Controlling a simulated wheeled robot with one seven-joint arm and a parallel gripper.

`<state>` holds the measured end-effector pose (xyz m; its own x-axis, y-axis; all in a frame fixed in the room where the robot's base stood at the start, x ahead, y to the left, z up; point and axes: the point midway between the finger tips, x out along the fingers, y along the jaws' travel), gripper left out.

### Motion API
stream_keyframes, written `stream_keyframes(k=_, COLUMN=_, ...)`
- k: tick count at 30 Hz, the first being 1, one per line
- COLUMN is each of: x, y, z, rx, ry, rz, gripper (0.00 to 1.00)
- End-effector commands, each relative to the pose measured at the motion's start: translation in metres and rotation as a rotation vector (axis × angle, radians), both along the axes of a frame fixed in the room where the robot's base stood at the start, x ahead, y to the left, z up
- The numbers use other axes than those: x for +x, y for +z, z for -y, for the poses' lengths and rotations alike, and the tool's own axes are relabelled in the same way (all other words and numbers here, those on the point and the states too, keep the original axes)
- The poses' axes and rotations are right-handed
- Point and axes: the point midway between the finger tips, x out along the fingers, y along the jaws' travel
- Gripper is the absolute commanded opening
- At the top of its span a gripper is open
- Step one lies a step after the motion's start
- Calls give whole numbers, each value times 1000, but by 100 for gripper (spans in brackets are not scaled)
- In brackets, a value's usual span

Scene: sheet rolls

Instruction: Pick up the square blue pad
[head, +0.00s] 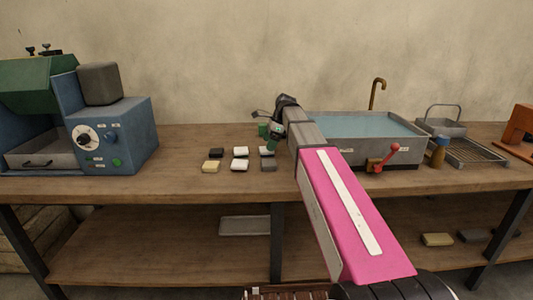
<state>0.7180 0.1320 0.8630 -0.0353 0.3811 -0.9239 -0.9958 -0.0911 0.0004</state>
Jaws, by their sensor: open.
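My gripper (270,136) is open at the end of my pink and grey arm, above and behind the right end of the rows. Its fingers are small and partly hidden, and nothing shows held in it.
A blue machine (125,130) with a dial stands on the left of the bench (180,185). A water-filled sink (405,152) with a red-handled valve (383,158) stands right of my arm. A wire rack (475,151) lies farther right. The bench left of the pads is clear.

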Motion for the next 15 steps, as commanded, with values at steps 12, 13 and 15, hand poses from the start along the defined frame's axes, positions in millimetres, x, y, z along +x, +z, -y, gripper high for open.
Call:
stream_keyframes(k=12, x=-1, y=-31, z=-10, rx=0, ry=1, rz=1, gripper=94)
stream_keyframes(k=13, x=-1, y=-31, z=-10, rx=0, ry=1, rz=1, gripper=94)
stream_keyframes(k=15, x=-1, y=-31, z=-10, rx=0, ry=1, rz=1, gripper=81)
